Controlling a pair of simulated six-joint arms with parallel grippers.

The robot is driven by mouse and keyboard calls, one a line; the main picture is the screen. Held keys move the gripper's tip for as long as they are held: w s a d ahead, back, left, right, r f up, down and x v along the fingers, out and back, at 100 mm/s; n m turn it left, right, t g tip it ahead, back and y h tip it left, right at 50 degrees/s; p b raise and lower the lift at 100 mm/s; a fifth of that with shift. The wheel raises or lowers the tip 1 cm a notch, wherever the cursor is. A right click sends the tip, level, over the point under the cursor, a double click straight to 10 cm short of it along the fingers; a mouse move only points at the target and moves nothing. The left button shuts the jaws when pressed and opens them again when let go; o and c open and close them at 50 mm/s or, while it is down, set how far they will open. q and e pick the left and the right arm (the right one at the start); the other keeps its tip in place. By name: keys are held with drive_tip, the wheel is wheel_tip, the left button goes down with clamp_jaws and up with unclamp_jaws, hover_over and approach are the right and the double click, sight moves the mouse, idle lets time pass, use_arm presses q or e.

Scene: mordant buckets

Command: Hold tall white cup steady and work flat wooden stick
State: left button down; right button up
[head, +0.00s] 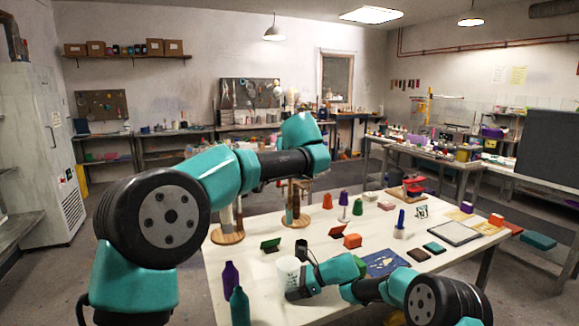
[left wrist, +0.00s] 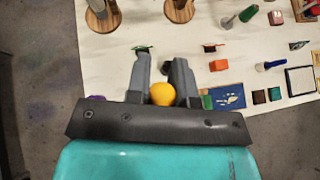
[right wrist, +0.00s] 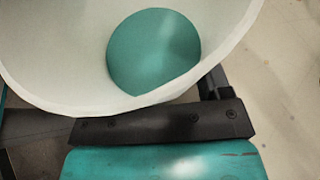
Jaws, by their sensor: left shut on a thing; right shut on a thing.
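The tall white cup (head: 288,270) stands near the table's front edge. My right gripper (head: 299,278) is shut on it from the right side. The right wrist view shows the cup's pale wall (right wrist: 60,60) large and close, with a round teal surface (right wrist: 153,52) inside it. My left gripper (left wrist: 163,85) is shut on a rounded yellow-orange thing (left wrist: 163,94). I cannot tell whether this is an end of the flat wooden stick. No stick shows inside the cup.
Purple (head: 231,278) and teal (head: 239,306) bottles stand left of the cup. A green card (head: 270,244), an orange block (head: 352,241) and a blue patterned mat (head: 385,263) lie nearby. Two round wooden bases (head: 228,237) with upright posts are behind. My left arm spans the view's left half.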

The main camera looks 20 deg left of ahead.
drive_tip(key=o, duration=1)
drive_tip(key=v, duration=1.2)
drive_tip(key=shift+d+r, duration=0.1)
